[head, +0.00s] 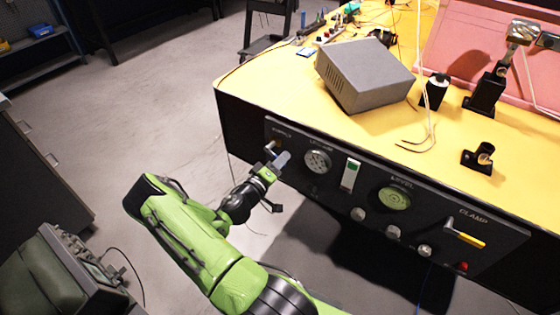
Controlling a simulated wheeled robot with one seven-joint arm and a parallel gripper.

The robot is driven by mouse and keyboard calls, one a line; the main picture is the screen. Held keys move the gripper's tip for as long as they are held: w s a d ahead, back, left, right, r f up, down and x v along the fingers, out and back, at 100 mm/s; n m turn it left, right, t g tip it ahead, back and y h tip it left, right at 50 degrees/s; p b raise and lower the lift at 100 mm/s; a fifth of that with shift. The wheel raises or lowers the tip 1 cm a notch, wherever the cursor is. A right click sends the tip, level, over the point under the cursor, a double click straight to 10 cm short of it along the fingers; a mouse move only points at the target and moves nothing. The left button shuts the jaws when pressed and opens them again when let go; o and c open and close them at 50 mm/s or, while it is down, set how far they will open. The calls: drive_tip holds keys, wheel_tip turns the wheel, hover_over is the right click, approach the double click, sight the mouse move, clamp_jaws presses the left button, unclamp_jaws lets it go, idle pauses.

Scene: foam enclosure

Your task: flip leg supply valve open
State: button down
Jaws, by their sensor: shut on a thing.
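The leg supply valve (271,147) is a small lever at the left end of the black control panel (335,195), just below a label that seems to read "SUPPLY". My gripper (278,161) is at this valve, with its fingers closed on the lever. The fingers and wrist partly hide the valve, so the exact angle of the lever is hard to read. My green arm reaches up to the panel from the lower middle of the head view.
A grey box (363,74) sits on the yellow tabletop (290,90) above. Open floor lies left of the table.

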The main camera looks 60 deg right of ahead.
drive_tip(key=r+n+p, duration=0.1)
drive_tip(key=n+p, duration=0.1)
drive_tip(key=n, duration=0.1)
drive_tip(key=shift+s+r, duration=0.25)
drive_tip(key=shift+r, duration=0.1)
drive_tip(key=shift+s+r+n+p, duration=0.1)
drive_tip(key=shift+r+n+p, duration=0.15)
drive_tip(key=shift+n+p, duration=0.35)
drive_tip(key=shift+r+n+p, duration=0.2)
drive_tip(key=shift+n+p, duration=0.1)
drive_tip(key=shift+n, duration=0.5)
drive_tip(key=c, duration=1)
unclamp_jaws()
drive_tip(key=shift+a, duration=0.1)
drive_tip(key=shift+c, duration=0.2)
drive_tip(key=w+a+p, duration=0.1)
drive_tip(key=w+a, duration=0.1)
drive_tip(key=a, duration=1.3)
drive_tip(key=shift+w+a, duration=0.25)
drive_tip(key=shift+a, duration=0.05)
